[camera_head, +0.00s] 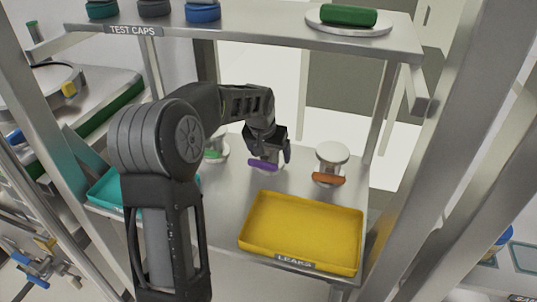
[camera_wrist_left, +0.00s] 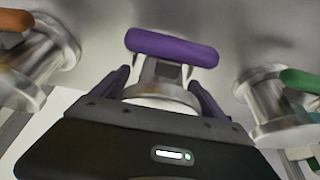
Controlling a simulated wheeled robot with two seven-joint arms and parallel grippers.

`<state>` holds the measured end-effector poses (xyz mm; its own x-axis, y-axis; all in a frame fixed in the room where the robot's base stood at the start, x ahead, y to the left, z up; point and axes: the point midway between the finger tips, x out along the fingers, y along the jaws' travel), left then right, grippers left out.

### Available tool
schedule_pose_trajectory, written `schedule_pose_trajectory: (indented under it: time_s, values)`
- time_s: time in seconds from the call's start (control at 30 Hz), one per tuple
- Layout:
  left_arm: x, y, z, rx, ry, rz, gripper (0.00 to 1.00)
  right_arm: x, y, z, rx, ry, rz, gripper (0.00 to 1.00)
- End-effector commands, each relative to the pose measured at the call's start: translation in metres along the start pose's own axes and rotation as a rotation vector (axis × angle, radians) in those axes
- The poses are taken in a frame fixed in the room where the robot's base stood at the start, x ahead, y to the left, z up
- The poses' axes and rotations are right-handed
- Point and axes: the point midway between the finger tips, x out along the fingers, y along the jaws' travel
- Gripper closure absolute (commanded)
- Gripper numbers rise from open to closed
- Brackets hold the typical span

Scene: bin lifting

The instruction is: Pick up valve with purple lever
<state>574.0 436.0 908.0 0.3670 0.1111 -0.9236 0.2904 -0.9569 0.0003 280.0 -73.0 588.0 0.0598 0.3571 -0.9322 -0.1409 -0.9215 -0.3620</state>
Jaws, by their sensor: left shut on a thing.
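The valve with the purple lever (camera_head: 263,164) stands on the metal shelf, between a valve with a green lever and a valve with an orange lever. My left gripper (camera_head: 268,150) reaches down to it from behind and is shut on its body. In the left wrist view the purple lever (camera_wrist_left: 172,47) lies across the top of the metal valve body (camera_wrist_left: 160,78), with a gripper finger on each side. I cannot tell whether the valve is lifted off the shelf. My right gripper is not in view.
The orange-lever valve (camera_head: 331,160) stands right of it, the green-lever valve (camera_head: 215,149) left, partly behind my arm. A yellow tray labelled LEAKS (camera_head: 300,232) lies in front; a teal tray (camera_head: 103,190) is at left. An upper shelf (camera_head: 270,34) holds caps.

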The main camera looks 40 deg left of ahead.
Motion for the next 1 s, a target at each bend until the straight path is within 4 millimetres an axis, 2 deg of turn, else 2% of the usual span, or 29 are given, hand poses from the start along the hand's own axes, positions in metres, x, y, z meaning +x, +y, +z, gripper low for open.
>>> schedule_pose_trajectory:
  time_s: [0.07,0.67,1.0]
  values:
    - [0.0000,0.0000,0.0000,0.000,0.000,0.000,0.38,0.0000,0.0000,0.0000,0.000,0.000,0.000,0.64]
    - [0.0000,0.0000,0.0000,0.000,0.000,0.000,0.88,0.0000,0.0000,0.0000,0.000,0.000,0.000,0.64]
    - [-0.0024,0.0001,-0.0023,0.000,0.005,0.000,0.89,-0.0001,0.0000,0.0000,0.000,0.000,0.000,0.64]
